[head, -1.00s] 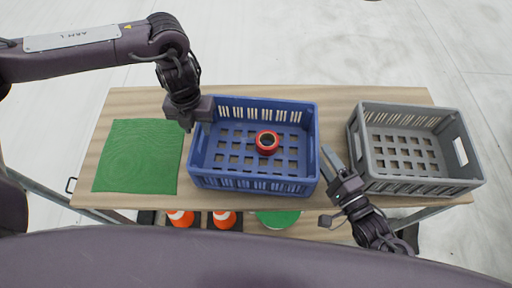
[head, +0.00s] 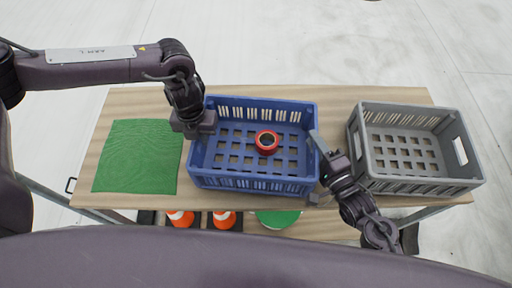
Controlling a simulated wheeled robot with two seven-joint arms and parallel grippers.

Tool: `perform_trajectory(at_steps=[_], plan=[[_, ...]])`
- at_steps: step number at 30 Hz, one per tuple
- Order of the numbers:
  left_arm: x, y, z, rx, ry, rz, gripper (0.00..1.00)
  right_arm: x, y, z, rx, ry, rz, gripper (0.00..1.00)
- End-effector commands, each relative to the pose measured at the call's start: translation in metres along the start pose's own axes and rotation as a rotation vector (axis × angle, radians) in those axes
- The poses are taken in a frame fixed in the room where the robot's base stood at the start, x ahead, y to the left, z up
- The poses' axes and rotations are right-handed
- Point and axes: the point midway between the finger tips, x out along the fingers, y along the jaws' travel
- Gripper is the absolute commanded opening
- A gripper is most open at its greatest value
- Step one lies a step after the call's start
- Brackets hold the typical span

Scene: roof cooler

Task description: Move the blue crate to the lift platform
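The blue crate (head: 252,185) stands on the wooden table with a red ring-shaped object (head: 267,142) inside it. My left gripper (head: 194,128) is at the crate's left wall, overlapping its rim in the picture; its fingers are hard to make out, and I cannot tell whether they touch. My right gripper (head: 318,170) is at the crate's right wall with its fingers spread apart; contact is unclear. I cannot pick out a lift platform for certain. A flat green mat (head: 138,156) lies on the table left of the crate.
An empty grey crate (head: 420,185) stands close on the right, with a narrow gap where my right arm is. Orange cones (head: 181,218) and a round green object (head: 278,218) show below the table's front edge. Bare table top (head: 365,95) shows behind the crates.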

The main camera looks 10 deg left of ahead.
Motion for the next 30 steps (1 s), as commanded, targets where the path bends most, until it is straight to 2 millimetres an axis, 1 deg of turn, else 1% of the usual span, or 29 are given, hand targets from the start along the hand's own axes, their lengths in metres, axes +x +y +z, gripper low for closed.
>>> perform_trajectory(at_steps=[1, 4, 5, 13, 19, 23, 30], plan=[[0.0, 0.001, 0.0, 0.0, 0.0, 0.001, 0.0, 0.0, 0.001, 0.0, 0.0, 0.0, 0.001, 0.15], [0.0, 0.001, 0.0, 0.0, 0.0, 0.002, 0.0, 0.0, 0.001, 0.0, 0.0, 0.0, 0.002, 0.02], [0.0, 0.001, 0.0, 0.0, 0.0, 0.002, 0.0, 0.0, 0.001, 0.0, 0.0, 0.0, 0.002, 0.0], [0.0, 0.001, 0.0, -0.001, 0.0, 0.003, 0.0, 0.0, 0.001, 0.0, 0.0, 0.0, 0.002, 0.0], [-0.004, 0.001, 0.001, -0.001, -0.002, 0.003, 0.0, 0.0, -0.004, 0.0, -0.002, 0.0, -0.001, 0.0], [-0.013, 0.001, 0.001, -0.001, -0.003, 0.004, 0.0, 0.0, -0.013, 0.0, -0.002, 0.0, -0.002, 0.0], [-0.036, 0.001, 0.001, -0.002, -0.003, 0.005, 0.0, 0.0, -0.037, 0.0, -0.002, -0.001, -0.003, 0.0]])
